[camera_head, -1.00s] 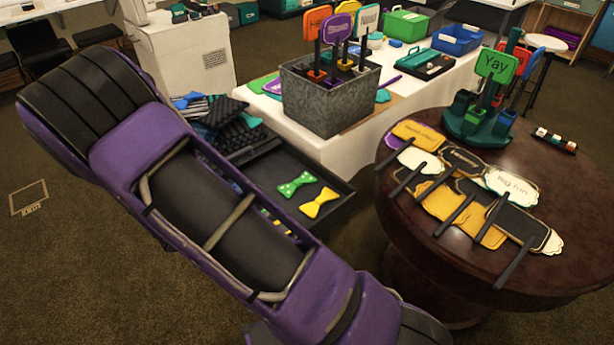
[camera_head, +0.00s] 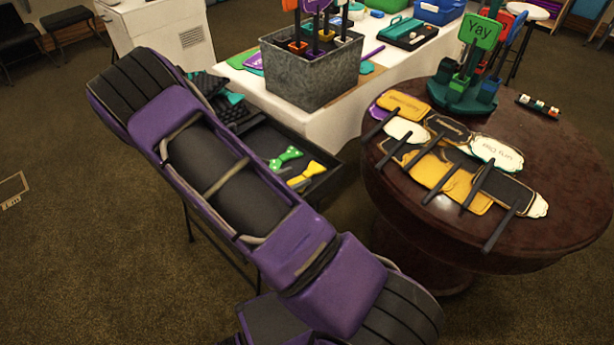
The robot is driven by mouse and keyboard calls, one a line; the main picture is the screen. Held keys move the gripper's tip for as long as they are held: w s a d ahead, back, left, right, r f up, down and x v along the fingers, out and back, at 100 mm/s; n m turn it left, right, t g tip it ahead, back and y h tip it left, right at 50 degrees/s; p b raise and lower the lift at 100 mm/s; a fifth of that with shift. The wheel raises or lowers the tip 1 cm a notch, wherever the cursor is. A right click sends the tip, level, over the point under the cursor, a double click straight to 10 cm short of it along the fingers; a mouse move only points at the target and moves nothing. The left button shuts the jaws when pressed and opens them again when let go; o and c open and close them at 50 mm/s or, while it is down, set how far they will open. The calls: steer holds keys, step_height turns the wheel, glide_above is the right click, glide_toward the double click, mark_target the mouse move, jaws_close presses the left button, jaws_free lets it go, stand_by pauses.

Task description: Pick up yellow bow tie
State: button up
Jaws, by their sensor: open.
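The yellow bow tie (camera_head: 308,173) lies in a black tray (camera_head: 331,181), near the tray's right end. A green bow tie with light dots (camera_head: 286,158) lies just to its upper left. My purple and black arm crosses the view from upper left to lower right and passes close in front of the yellow bow tie. The arm hides the near left part of the tray. My gripper is not visible in this view.
A round dark wooden table (camera_head: 560,215) with several sign paddles stands right of the tray. Behind the tray, a white-covered table (camera_head: 335,128) bears a grey metal box (camera_head: 305,82) of signs. Dark carpet is open at the lower left.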

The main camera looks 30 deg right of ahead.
mark_target(307, 173)
steer(key=x, duration=0.5)
steer(key=shift+f+b, duration=0.15)
steer(key=shift+b, duration=0.15)
steer(key=shift+a, duration=0.1)
jaws_close()
